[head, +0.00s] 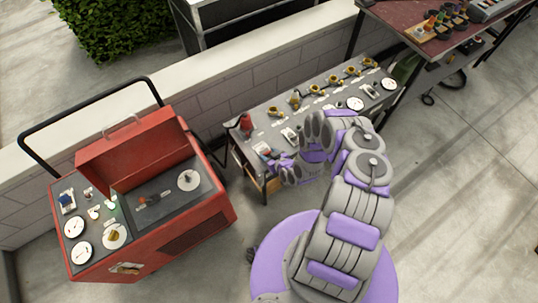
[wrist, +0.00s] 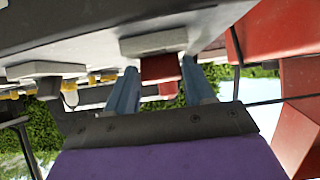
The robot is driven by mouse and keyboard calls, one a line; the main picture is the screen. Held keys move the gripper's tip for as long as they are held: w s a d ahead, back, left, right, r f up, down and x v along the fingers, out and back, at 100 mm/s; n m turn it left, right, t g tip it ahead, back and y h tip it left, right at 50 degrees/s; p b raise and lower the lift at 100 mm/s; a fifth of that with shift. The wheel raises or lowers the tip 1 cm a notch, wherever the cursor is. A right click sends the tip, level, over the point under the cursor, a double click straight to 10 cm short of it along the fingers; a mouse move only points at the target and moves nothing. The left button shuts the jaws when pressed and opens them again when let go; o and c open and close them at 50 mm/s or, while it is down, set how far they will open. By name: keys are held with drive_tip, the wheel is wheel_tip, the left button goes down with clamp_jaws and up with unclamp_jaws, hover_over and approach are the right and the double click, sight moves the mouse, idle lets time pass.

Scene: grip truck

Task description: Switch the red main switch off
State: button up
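The red main switch appears as a red block (wrist: 160,68) on a light grey base plate (wrist: 153,42) under the dark panel face in the wrist view. My gripper (wrist: 162,88) is open, with one blue-grey finger on each side of the red block. Small gaps show between the fingers and the block, but I cannot tell if a finger touches it. In the head view my gripper (head: 272,158) is at the left front end of the grey panel bench (head: 285,115). My gripper and arm largely hide the switch there.
A red item (head: 246,124) stands at the bench's left back corner. Several yellow valves (head: 317,89) and gauges (head: 355,103) line the bench. A red machine cart (head: 190,225) with a black handle stands at left. A red-brown table (head: 425,40) is at upper right. The right floor is clear.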

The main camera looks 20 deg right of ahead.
drive_tip(key=o, duration=0.4)
drive_tip(key=shift+c, duration=0.2)
drive_tip(key=v, duration=1.7)
drive_tip(key=shift+b, duration=0.4)
drive_tip(key=shift+s, duration=0.1)
